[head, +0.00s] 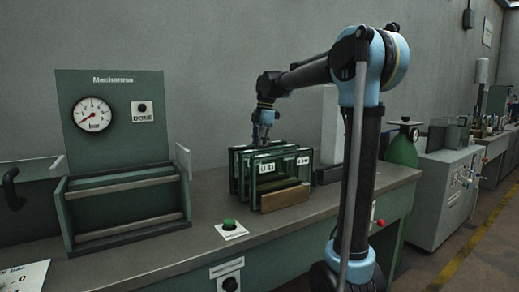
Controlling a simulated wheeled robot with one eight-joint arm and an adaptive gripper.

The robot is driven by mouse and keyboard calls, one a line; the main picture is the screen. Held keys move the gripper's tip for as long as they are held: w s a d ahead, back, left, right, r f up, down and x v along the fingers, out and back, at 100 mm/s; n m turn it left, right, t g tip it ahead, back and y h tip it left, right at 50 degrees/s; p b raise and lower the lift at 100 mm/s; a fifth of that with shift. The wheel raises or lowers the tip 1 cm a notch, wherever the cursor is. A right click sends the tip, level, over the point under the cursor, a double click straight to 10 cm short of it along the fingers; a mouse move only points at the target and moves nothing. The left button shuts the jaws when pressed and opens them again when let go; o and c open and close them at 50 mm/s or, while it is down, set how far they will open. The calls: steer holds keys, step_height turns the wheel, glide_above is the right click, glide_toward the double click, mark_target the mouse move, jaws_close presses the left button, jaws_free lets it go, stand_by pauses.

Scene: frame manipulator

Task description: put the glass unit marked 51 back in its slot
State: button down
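Several green-edged glass units (285,167) stand upright, close together, on the bench in the middle of the head view. One white label (267,168) shows on the left of the front panes and another (303,161) on the right. The markings are too small to read surely, so I cannot tell which unit is 51. My gripper (264,141) points down at the top edges of the units, toward their left half. Its fingertips are small and partly merge with the edges, so its opening and any contact are unclear. No empty slot can be made out among the units.
A wooden block (285,196) lies in front of the units. A green machine frame (118,120) with a gauge (92,114) and crossbars stands at left. A green button (229,224) sits near the bench's front edge. The bench (205,215) is clear between frame and units.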

steer(key=shift+f, duration=0.15)
steer(key=c, duration=1.4)
jaws_free()
